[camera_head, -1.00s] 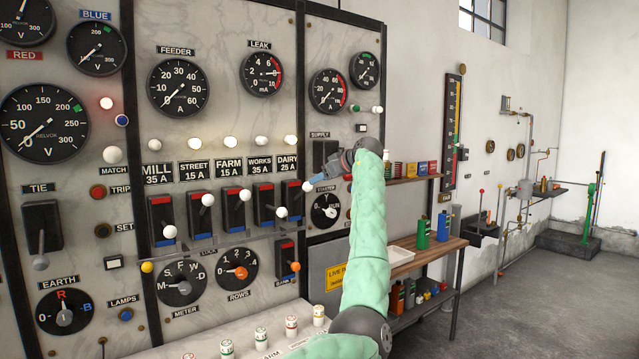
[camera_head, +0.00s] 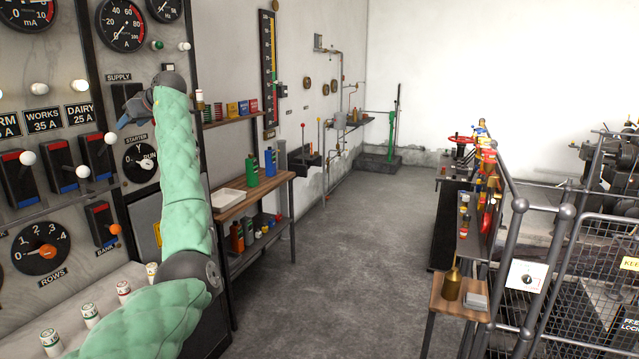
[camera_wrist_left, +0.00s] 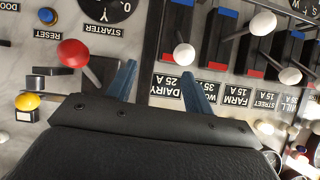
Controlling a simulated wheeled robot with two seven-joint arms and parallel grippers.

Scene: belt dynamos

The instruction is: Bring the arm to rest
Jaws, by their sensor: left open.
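My left arm, in a green padded sleeve, reaches up from the bottom left of the head view toward the switchboard (camera_head: 60,185). Its left gripper (camera_head: 124,122) is in front of the panel, near the starter dial (camera_head: 140,162). In the left wrist view the two blue fingers of the gripper (camera_wrist_left: 158,85) stand apart with nothing between them. Beyond them are the DAIRY label (camera_wrist_left: 167,86) and a white-knobbed switch lever (camera_wrist_left: 184,55). A red knob (camera_wrist_left: 73,53) and a yellow knob (camera_wrist_left: 28,101) lie to the left there. My right gripper does not show.
A wooden bench (camera_head: 262,190) with a white tray (camera_head: 229,201) and bottles stands right of the arm. A railing with mesh (camera_head: 598,262) and a small table (camera_head: 462,302) are at the right. The concrete floor (camera_head: 350,260) between is clear.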

